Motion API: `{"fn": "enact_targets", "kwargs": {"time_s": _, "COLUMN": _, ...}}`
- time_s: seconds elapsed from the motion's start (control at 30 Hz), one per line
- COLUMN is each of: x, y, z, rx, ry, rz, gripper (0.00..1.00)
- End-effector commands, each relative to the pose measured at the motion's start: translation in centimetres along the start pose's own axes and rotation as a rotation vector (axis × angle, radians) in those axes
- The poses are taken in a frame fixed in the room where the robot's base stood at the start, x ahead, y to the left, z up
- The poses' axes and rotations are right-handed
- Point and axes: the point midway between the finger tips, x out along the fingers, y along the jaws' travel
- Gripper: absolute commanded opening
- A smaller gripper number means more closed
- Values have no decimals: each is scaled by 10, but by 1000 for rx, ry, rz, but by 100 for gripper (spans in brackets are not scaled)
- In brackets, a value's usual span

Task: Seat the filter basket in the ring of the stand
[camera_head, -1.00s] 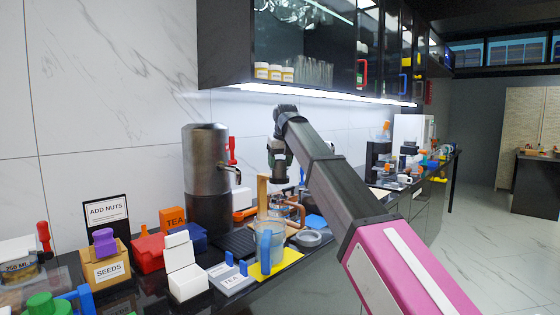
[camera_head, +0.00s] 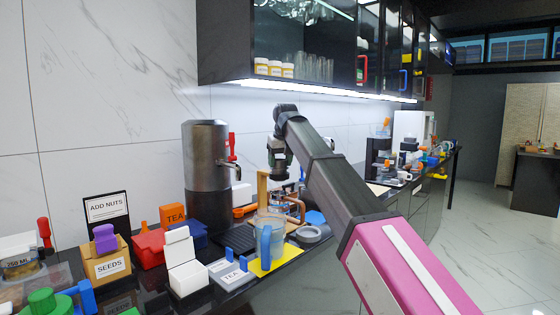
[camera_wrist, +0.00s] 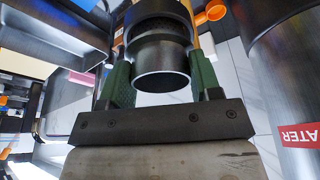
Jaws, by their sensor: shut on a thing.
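My gripper (camera_head: 281,164) is above the counter, close to the light wooden post of the stand (camera_head: 263,192) in the head view. In the wrist view, the green fingers of my gripper (camera_wrist: 161,62) are shut on the filter basket (camera_wrist: 161,53), a dark round body with a grey metal rim. The basket is small and dark in the head view. The stand's ring cannot be made out clearly. A clear pitcher with a blue handle (camera_head: 265,243) stands on a yellow mat (camera_head: 288,256) at the foot of the post.
A tall dark metal urn (camera_head: 207,165) with a tap stands left of the post. A grey round dish (camera_head: 309,235) and copper-coloured piping (camera_head: 296,207) are right of the pitcher. Tea and seed boxes crowd the left. Wall cabinets (camera_head: 300,50) hang above.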

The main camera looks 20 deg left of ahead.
Motion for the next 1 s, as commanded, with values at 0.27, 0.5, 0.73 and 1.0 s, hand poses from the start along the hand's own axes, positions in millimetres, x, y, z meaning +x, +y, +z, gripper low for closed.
{"fn": "enact_targets", "kwargs": {"time_s": 0.27, "x": 5, "y": 0, "z": 2, "rx": 0, "ry": 0, "rz": 0, "gripper": 24}}
{"fn": "enact_targets", "kwargs": {"time_s": 0.5, "x": 9, "y": 0, "z": 3, "rx": 0, "ry": 0, "rz": 0, "gripper": 24}}
{"fn": "enact_targets", "kwargs": {"time_s": 0.73, "x": 12, "y": 0, "z": 4, "rx": 0, "ry": 1, "rz": 0, "gripper": 24}}
{"fn": "enact_targets", "kwargs": {"time_s": 1.0, "x": 15, "y": 0, "z": 5, "rx": 0, "ry": 1, "rz": 0, "gripper": 77}}
